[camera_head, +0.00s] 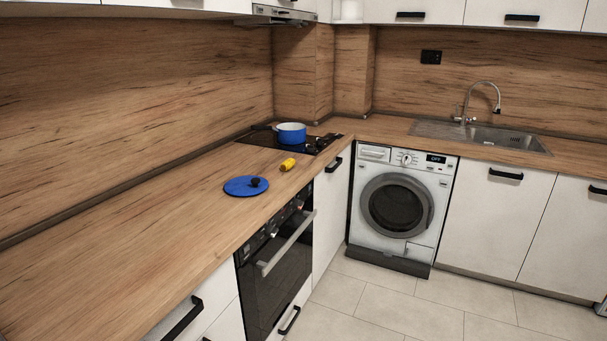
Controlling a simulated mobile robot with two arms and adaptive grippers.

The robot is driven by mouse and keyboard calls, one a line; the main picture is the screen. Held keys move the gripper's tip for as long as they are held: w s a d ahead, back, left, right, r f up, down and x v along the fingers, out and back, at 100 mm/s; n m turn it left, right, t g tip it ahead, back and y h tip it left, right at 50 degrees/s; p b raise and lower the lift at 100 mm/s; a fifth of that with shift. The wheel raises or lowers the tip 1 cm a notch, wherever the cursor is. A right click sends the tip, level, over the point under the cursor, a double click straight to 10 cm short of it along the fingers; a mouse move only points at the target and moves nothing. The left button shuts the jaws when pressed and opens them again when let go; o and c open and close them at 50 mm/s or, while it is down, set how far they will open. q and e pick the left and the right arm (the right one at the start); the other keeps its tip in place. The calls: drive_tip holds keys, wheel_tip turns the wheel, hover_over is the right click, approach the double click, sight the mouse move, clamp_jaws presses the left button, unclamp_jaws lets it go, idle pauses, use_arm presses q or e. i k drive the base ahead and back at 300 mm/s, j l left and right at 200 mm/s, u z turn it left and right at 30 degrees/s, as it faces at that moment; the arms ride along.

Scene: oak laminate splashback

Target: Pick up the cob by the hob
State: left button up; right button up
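A small yellow cob (288,165) lies on the wooden worktop, near the front edge of the black hob (317,143). Neither of my grippers shows in the head view.
An oven (275,265) with a bar handle sits under the worktop. A washing machine (398,205) and a sink (500,138) are to the right. The floor (420,310) is clear.

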sight(286, 166)
drive_tip(key=i+u, duration=0.25)
drive_tip(key=l+u, duration=0.25)
drive_tip(key=i+l+u, duration=0.85)
drive_tip(key=i+l, duration=0.1)
drive_tip(key=l, duration=0.1)
